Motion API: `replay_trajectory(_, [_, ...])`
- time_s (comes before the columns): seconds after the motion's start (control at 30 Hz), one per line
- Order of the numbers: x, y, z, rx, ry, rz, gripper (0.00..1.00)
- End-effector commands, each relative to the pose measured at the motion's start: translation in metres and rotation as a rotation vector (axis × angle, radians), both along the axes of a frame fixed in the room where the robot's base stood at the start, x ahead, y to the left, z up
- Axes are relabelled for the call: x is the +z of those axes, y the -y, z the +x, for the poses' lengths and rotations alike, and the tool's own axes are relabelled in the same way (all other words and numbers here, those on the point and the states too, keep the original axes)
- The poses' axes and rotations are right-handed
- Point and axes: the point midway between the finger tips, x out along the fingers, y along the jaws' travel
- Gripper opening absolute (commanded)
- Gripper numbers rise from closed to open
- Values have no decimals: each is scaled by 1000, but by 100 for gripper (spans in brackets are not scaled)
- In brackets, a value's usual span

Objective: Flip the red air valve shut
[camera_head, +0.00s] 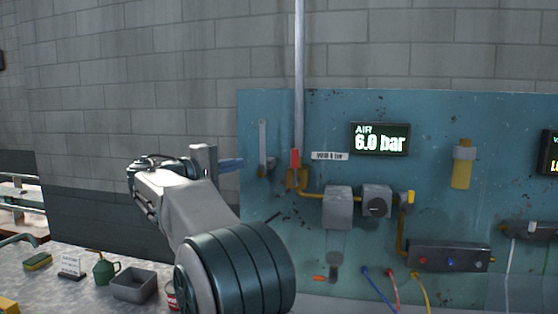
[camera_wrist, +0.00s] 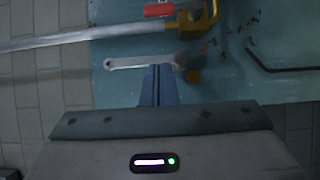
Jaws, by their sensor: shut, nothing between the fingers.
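The red air valve handle (camera_head: 295,158) stands upright in line with the vertical grey pipe, above the yellow valve body (camera_head: 298,180) on the teal panel.
The grey wrench (camera_head: 263,140) hangs just left of the valve; it also shows in the wrist view (camera_wrist: 135,62). The grey pipe (camera_head: 299,60) rises above the valve. The air display (camera_head: 380,138) reads 6.0 bar. A grey regulator (camera_head: 337,207) sits lower right.

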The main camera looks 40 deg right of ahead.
Motion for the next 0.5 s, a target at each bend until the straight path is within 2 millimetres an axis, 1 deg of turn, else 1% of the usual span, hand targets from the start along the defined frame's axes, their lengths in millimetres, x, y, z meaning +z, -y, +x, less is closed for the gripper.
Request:
replay_trajectory(0.17, [0,4,0,-1,-1,1,0])
replay_trajectory(0.27, [1,15,1,-2,-1,1,0])
replay_trajectory(0.37, [2,33,3,-4,-2,2,0])
replay_trajectory(0.5, [2,64,6,-5,-3,2,0])
